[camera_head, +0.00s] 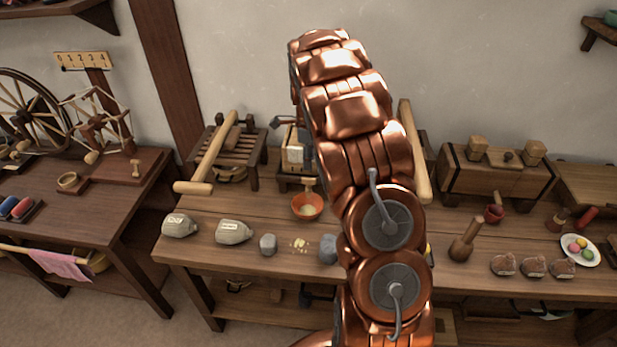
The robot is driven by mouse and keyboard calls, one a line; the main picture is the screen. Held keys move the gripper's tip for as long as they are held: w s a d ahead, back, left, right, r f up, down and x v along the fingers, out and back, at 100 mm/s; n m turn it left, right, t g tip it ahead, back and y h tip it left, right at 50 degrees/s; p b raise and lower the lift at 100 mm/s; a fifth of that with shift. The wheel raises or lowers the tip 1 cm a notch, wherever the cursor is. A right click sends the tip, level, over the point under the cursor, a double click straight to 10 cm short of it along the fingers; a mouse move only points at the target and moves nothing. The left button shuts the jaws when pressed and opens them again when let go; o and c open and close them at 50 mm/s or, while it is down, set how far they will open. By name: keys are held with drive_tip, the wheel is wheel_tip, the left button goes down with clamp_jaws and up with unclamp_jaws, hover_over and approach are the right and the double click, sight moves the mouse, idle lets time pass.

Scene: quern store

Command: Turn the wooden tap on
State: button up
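A dark-edged wooden chest (465,188) stands on the right half of the long bench. A small wooden peg or spout, likely the wooden tap (498,197), sticks out low on its front. A red cup (494,213) stands just below it. Whether the tap is on or off is too small to tell. My copper arm rises through the middle of the view, left of the chest and apart from it. My gripper does not show clearly; the arm's end seems hidden behind its own links.
The long bench (200,245) also holds an orange bowl (306,206), grey sacks (233,231), a wooden mallet (466,240), several brown lumps (534,266) and a white plate (590,251). A side table (118,200) with spinning wheels stands left. Bare bench shows before the chest.

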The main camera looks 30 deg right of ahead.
sight(309, 183)
drive_tip(key=shift+f+p, duration=1.15)
drive_tip(key=shift+f, duration=2.75)
clamp_jaws()
